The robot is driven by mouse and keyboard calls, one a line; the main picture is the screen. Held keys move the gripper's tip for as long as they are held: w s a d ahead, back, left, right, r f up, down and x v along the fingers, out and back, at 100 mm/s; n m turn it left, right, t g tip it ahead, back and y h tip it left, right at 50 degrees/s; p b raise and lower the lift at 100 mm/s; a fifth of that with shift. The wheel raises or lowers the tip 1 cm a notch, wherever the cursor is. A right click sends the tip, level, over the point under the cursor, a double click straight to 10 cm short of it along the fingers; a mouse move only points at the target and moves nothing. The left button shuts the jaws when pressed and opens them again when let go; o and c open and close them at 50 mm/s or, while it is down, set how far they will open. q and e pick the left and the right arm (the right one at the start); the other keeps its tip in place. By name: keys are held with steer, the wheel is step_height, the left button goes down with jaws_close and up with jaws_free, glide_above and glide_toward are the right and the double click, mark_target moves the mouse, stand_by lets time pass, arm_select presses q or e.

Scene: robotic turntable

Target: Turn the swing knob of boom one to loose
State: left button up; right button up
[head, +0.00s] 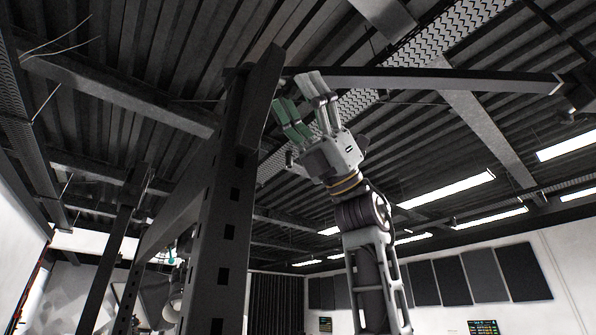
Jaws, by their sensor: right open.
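A dark boom (450,80) runs to the right from the top of a tall dark post (228,180) with square holes. I cannot read any label that marks it as boom one. My right gripper (296,92) reaches up just right of the post's top, close below the boom's inner end. One finger looks green and the other grey; they are spread apart, with nothing seen held between them. I cannot make out the swing knob; it may be hidden behind the fingers or the post. I cannot tell whether the gripper touches the post or boom. My left gripper is not in view.
A second, thinner dark post (118,240) stands at the left. Dark ceiling beams and bright lamps (446,189) are far above. Dark wall panels (480,277) hang at the back right. The space right of my right arm looks free.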

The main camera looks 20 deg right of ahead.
steer(key=shift+f, duration=0.1)
steer(key=v, duration=1.2)
stand_by(0.5)
steer(key=shift+w, duration=0.2)
